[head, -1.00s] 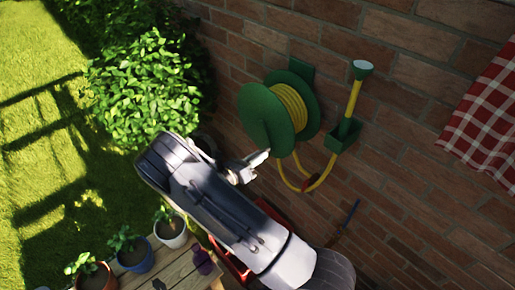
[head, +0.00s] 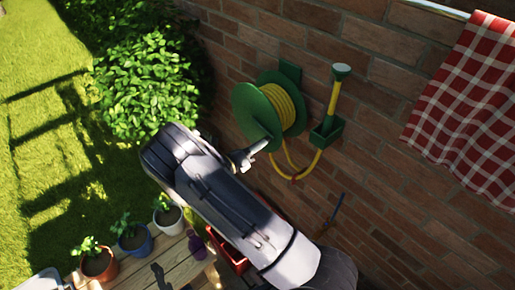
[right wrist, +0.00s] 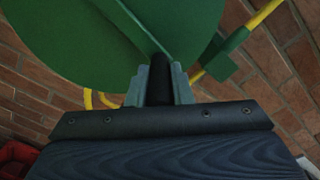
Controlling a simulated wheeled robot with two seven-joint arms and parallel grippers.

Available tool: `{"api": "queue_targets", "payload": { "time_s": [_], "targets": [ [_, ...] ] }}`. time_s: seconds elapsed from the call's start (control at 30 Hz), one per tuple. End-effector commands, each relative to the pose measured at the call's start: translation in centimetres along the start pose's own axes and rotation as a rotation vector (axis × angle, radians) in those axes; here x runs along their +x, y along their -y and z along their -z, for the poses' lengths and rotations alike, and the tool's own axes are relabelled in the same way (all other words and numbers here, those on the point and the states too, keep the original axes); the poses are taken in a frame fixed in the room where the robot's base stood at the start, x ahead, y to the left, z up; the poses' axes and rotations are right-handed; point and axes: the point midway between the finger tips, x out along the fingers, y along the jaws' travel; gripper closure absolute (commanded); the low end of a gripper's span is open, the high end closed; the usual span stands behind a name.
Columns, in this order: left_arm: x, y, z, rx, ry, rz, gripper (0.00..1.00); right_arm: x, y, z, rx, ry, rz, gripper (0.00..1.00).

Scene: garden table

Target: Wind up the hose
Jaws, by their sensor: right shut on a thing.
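The green hose reel (head: 245,103) is mounted on the brick wall, with yellow hose (head: 284,106) wound on it. A loop of hose hangs below the reel and rises to a green holder (head: 326,134), where the nozzle (head: 341,71) stands upright. My right gripper (head: 258,149) is at the lower front of the reel. In the right wrist view, its fingers (right wrist: 159,88) are shut on the dark crank handle (right wrist: 160,76), close in front of the green reel disc (right wrist: 75,35). My right forearm covers part of the wall below. My left gripper is not in view.
A wooden table (head: 178,262) with several potted plants, including one in a blue pot (head: 135,242), stands at lower left. A red container (head: 232,256) is partly behind my arm. A checked cloth (head: 470,110) hangs at right. A bush (head: 145,80) stands left of the reel.

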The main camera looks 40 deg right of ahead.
Motion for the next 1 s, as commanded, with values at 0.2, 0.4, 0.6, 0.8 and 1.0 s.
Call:
{"api": "queue_targets", "payload": {
  "time_s": [0.2,0.4,0.6,0.8,1.0],
  "targets": [
    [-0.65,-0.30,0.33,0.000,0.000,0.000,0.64,-0.02,0.81,-0.99,0.003,0.002,0.000,1.00],
    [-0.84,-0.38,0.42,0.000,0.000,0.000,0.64,-0.01,1.05,-1.28,0.003,0.001,0.000,1.00],
    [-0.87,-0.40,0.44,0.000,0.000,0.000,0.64,-0.01,1.10,-1.34,0.002,0.001,0.000,1.00],
    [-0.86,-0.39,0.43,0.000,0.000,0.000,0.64,-0.01,1.09,-1.31,0.002,0.001,0.000,1.00],
    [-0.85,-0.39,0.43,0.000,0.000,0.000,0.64,0.00,1.09,-1.29,0.001,0.001,0.000,0.69]
  ]
}}
